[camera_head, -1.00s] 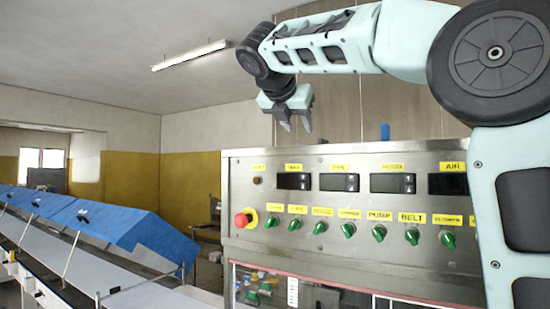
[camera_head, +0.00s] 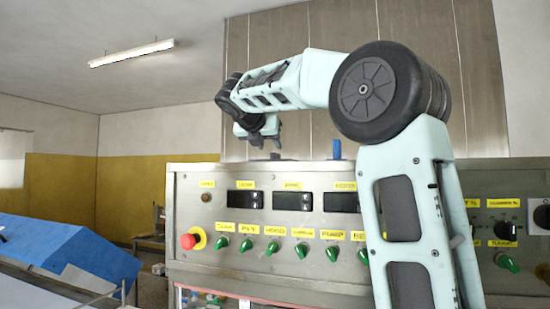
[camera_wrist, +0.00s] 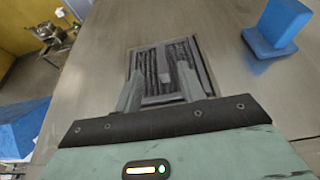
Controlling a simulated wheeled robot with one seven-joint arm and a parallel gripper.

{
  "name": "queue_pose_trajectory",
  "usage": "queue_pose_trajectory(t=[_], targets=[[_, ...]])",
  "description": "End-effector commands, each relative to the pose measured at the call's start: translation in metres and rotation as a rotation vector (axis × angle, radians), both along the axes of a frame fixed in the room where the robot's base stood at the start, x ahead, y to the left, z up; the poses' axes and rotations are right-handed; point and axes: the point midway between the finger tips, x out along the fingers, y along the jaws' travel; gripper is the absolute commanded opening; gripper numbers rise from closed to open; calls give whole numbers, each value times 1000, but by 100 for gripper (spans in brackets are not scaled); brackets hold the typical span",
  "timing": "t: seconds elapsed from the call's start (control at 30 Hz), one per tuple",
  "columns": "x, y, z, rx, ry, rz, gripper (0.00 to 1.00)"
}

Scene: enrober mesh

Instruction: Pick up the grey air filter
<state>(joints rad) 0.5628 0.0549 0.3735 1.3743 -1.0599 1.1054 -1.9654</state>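The grey air filter (camera_wrist: 150,66) shows in the wrist view as a framed rectangle with dark pleats and a small lighter patch in its middle. It lies in the flat metal top of the machine. My gripper (camera_wrist: 160,74) is open above it. Its two fingers are apart, over the filter's left and right parts, and hide some of its near side. I cannot tell whether they touch it. In the head view my gripper (camera_head: 265,142) hangs just above the top edge of the control cabinet, and the filter is hidden.
A blue block on a base (camera_wrist: 270,45) stands right of the filter; its top also shows in the head view (camera_head: 337,149). The control cabinet (camera_head: 190,215) has a red stop button (camera_head: 189,241) and green knobs. A blue cover (camera_head: 65,245) is at left.

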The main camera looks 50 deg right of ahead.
Motion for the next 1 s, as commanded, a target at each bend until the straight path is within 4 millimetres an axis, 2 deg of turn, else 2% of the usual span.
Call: queue_pose_trajectory(t=[0.17,0.5,0.77,0.87,0.9,0.93,1.0], targets=[[3,-10,-3,0,2,-1,40],[16,-45,-24,1,1,-1,40],[17,-47,-27,0,-1,1,40],[17,-47,-27,0,-1,1,15],[17,-47,-27,0,-1,1,4],[17,-47,-27,0,-1,1,0],[17,-47,-27,0,-1,1,0]])
